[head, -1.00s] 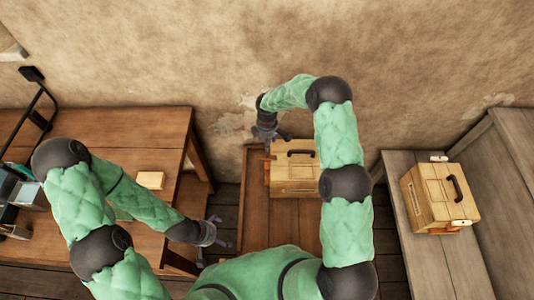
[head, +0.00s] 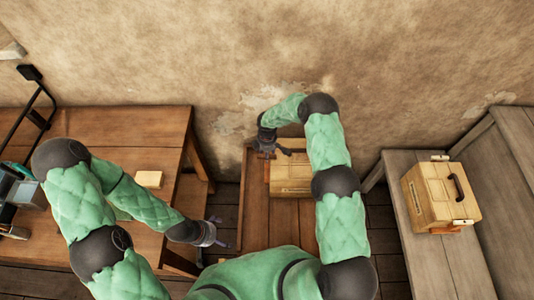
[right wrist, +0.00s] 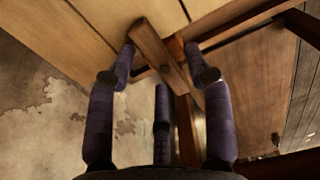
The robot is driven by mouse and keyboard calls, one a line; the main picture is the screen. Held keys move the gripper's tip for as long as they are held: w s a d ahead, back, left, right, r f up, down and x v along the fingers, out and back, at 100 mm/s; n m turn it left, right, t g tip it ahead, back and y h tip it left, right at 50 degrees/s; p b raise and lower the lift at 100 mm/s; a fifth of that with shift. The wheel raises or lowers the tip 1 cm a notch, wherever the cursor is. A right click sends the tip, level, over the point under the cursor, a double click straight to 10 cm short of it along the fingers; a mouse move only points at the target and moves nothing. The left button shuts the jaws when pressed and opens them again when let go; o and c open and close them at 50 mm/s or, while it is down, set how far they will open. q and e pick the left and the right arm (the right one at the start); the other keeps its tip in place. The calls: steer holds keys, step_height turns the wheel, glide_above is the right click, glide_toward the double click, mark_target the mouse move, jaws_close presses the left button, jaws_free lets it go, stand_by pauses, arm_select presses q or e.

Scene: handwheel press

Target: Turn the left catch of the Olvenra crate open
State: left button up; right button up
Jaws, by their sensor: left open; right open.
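A pale wooden crate (head: 290,188) stands on the middle wooden table, partly hidden by my right arm. No name can be read on it. In the right wrist view, a brown wooden bar-shaped catch (right wrist: 160,52) on the crate (right wrist: 85,22) lies slanted between the fingertips of my right gripper (right wrist: 159,62). The gripper is open, with fingers on both sides of the catch; I cannot tell if they touch it. In the head view my right gripper (head: 272,147) is at the crate's far left corner. My left gripper (head: 212,234) is open and empty, low beside the left table.
The left table (head: 135,125) holds a small pale block (head: 149,179). The wall (head: 250,50) is close behind the middle table (head: 255,215).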

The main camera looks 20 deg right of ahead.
steer(key=shift+c, duration=0.3)
jaws_close()
